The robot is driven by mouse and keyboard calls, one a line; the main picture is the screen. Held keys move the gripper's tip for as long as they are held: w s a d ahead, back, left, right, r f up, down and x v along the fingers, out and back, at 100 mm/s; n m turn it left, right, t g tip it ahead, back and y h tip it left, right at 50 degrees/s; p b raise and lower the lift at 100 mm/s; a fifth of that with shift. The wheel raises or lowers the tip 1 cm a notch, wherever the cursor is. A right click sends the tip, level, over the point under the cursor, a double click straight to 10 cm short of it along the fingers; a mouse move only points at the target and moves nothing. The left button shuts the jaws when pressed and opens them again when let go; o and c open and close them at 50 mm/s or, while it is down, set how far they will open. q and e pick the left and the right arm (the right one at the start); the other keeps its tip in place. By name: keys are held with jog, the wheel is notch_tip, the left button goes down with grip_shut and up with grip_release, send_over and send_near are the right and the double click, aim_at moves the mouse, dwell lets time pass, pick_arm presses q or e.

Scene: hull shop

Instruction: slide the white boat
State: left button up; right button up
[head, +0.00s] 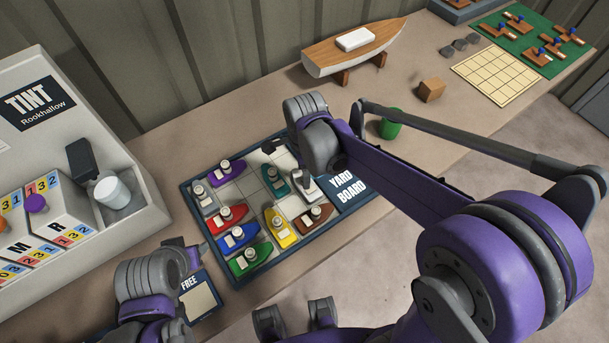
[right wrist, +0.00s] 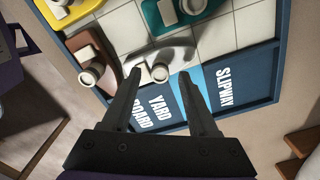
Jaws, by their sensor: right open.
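The white boat (head: 305,188) sits on the yard board (head: 352,196), near its right side, between the teal boat (head: 276,181) and the brown boat (head: 314,219). In the right wrist view the white boat (right wrist: 172,57) lies just ahead of my right gripper (right wrist: 160,74). The right fingers are apart, with the boat's round funnel between their tips; whether they touch it I cannot tell. In the head view the right fingers are mostly hidden by my wrist. My left gripper (head: 190,254) is low at the left, near the board's edge, and its jaws are unclear.
Red (head: 226,217), blue (head: 238,236), green (head: 250,258), yellow (head: 281,229) and purple (head: 224,172) boats share the board. The tint box (head: 125,150) stands left. A green cup (head: 391,123), wooden block (head: 431,90) and model hull (head: 352,48) stand behind. Bench is clear between.

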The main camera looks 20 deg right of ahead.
jog(key=shift+f, duration=1.2)
grip_shut()
dwell(0.6)
